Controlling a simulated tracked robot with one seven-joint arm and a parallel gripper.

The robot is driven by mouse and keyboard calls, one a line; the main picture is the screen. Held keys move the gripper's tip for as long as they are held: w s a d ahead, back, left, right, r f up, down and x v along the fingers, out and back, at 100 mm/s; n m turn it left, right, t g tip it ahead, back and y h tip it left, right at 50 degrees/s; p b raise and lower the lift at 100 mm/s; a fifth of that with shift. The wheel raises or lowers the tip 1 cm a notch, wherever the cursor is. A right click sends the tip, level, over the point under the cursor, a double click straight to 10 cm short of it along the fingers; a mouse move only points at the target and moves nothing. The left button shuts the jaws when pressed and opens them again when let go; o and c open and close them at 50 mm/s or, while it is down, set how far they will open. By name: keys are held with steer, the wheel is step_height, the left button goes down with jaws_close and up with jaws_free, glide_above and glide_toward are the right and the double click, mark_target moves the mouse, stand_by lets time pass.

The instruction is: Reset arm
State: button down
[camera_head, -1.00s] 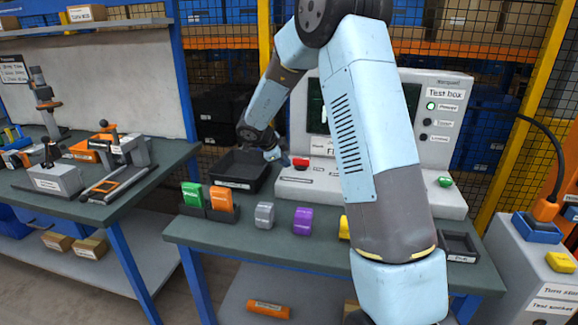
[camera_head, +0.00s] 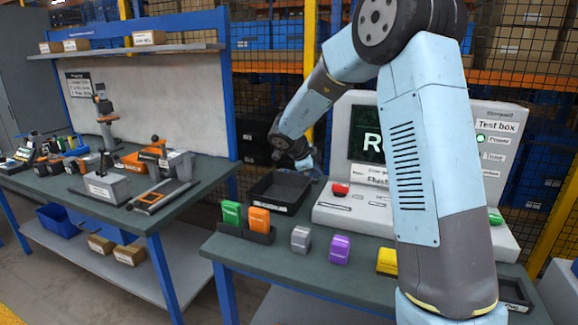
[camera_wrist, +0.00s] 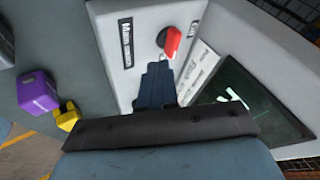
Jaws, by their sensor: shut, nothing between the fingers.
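My arm rises at the right of the head view and bends over to the left. My gripper (camera_head: 306,163) hangs near the right rim of a black tray (camera_head: 262,206) and the left side of the test box (camera_head: 341,207). In the wrist view my gripper (camera_wrist: 157,70) shows as dark fingers together, shut and empty. The fingertips point toward the light grey test box (camera_wrist: 232,36), close to its red button (camera_wrist: 172,40). In the head view the red button (camera_head: 340,189) is just right of my gripper. My arm hides part of the test box.
Green (camera_head: 231,212) and orange (camera_head: 259,219) blocks stand in a black holder. Grey (camera_head: 301,239), purple (camera_head: 339,249) and yellow (camera_head: 387,261) blocks stand on the bench (camera_head: 230,247). A second bench (camera_head: 120,217) with tools is at left. A floor gap separates the benches.

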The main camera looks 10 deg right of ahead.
step_height(320, 180, up, 15)
steer(key=a+n+t+y, duration=0.1)
steer(key=n+t+y, duration=0.1)
steer(key=n+t, duration=0.4)
steer(key=s+a+r+n+t+y, duration=0.3)
steer(key=s+a+r+n+y, duration=0.25)
steer(key=s+r+n, duration=0.35)
steer(key=s+d+f+n+g, duration=0.2)
steer(key=s+d+f, duration=0.1)
steer(key=s, duration=0.8)
steer(key=s+d+f+n+g, duration=0.2)
steer(key=s+d+f+g, duration=0.1)
steer(key=s, duration=0.7)
steer(key=s+d+f+n+g, duration=0.2)
steer(key=s+d+f, duration=0.1)
steer(key=s, duration=0.8)
steer(key=shift+s+f+g+h, duration=0.3)
steer(key=shift+f+h, duration=0.15)
steer(key=shift+f, duration=0.1)
